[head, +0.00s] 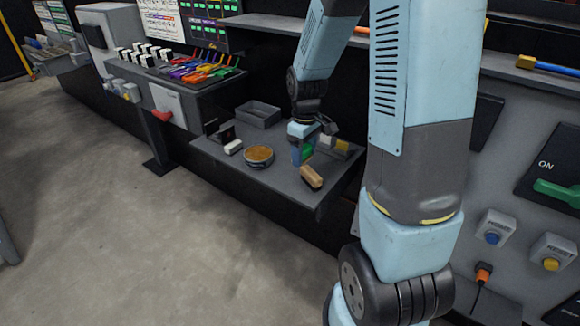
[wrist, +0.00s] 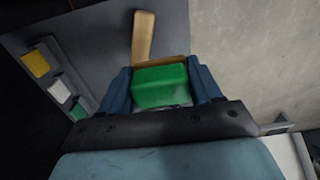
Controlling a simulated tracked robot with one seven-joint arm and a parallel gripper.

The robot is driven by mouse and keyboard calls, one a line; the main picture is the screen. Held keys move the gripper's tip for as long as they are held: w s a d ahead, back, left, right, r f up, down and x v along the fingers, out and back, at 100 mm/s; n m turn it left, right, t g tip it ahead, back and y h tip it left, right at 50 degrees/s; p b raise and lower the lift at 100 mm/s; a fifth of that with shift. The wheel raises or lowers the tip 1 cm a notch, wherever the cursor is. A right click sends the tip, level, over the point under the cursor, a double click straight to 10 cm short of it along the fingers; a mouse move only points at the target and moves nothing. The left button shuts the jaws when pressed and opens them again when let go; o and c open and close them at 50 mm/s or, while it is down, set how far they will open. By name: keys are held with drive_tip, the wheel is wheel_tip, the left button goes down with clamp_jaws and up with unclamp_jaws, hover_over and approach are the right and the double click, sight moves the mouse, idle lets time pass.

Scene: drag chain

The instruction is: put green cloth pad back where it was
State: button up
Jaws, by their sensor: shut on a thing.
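The green cloth pad (wrist: 160,86) is between the two blue fingers of my gripper (wrist: 158,75) in the wrist view, and the fingers are shut on it. In the head view my gripper (head: 301,156) points down over the grey shelf (head: 215,150), with green (head: 308,149) showing beside its fingers. The gap between the pad and the shelf cannot be told. In the wrist view, a row of a yellow block (wrist: 35,63), a white block (wrist: 58,92) and a small green piece (wrist: 78,111) lies to the left of my gripper, in or on a grey strip.
A wooden-handled piece (head: 311,177) lies close to my gripper, near the shelf's front edge. A round tin (head: 258,156), a white block (head: 233,147) and an empty-looking grey bin (head: 259,114) are to the left. Bare shelf shows between them.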

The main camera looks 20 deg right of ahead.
hover_over(287, 173)
drive_tip(key=s, duration=0.1)
wheel_tip(287, 173, down, 6)
drive_tip(key=shift+s+f, duration=0.1)
drive_tip(key=shift+f, duration=0.05)
drive_tip(key=shift+w+a+f, duration=0.1)
drive_tip(key=shift+w+f, duration=0.45)
drive_tip(key=shift+f, duration=1.6)
drive_tip(key=o, duration=1)
